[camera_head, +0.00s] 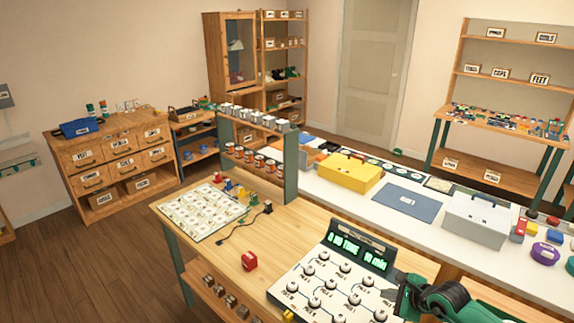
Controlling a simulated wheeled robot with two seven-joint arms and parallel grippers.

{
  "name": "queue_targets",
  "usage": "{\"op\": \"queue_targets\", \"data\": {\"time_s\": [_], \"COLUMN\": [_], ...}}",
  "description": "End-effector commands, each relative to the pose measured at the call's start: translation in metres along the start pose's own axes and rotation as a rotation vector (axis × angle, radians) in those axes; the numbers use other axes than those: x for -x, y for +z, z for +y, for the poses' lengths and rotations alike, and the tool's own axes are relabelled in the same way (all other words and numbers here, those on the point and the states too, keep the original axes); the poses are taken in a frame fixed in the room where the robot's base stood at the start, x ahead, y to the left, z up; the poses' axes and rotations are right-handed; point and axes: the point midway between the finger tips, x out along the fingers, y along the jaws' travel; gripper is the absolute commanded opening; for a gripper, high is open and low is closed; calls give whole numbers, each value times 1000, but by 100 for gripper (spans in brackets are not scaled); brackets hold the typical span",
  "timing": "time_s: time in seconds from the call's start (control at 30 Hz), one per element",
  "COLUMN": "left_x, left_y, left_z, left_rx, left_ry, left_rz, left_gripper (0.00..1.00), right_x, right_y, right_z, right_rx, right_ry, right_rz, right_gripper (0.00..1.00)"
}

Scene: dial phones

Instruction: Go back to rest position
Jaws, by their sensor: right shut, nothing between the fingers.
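My right gripper (403,299), green and black, shows at the lower right with its arm coming in from the right edge. It is shut and empty. It is over the right part of a white panel (308,304) with several round knobs joined by lines. Whether it touches the panel I cannot tell. Behind the knobs stands a dark green display (357,251) with lit green text that seems to read "NO TONE" and "10 min". My left gripper is not in view.
A white counter behind holds a yellow toolbox (350,172), a blue mat (408,202) and a grey case (477,220). Open floor (85,260) lies left.

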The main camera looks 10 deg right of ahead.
Motion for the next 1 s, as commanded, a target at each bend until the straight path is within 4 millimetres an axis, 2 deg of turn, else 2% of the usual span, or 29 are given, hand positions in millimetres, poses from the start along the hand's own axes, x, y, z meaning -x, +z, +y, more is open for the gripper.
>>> {"op": "queue_targets", "data": {"time_s": [0.07, 0.17, 0.2, 0.3, 0.43, 0.57, 0.67, 0.73, 0.87, 0.93, 0.97, 1.0], "left_x": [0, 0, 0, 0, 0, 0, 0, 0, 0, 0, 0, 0], "left_y": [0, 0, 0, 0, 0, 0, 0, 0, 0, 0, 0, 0], "left_z": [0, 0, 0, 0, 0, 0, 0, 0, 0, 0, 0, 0], "left_rx": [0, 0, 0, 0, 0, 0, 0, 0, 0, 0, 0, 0], "left_ry": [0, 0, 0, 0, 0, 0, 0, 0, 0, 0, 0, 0], "left_rz": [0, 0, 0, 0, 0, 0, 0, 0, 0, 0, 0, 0], "left_gripper": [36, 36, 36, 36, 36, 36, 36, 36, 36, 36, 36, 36], "right_x": [-1, 4, 10, 32, 66, 95, 110, 115, 119, 118, 118, 118], "right_y": [23, 68, 89, 133, 160, 156, 134, 113, 71, 51, 44, 36], "right_z": [12, 28, 33, 36, 27, 15, 13, 19, 49, 76, 89, 107], "right_rx": [-74, -260, -361, -651, -1066, -1512, -1872, -2130, -2611, -2865, 2869, 2788], "right_ry": [1, -2, -5, -19, -49, -100, -159, -214, -348, -440, 467, 490], "right_rz": [-94, -291, -386, -618, -870, -1058, -1153, -1188, -1174, -1114, 1039, 915], "right_gripper": [0, 0, 0, 0, 0, 0, 0, 0, 0, 0, 0, 0]}}
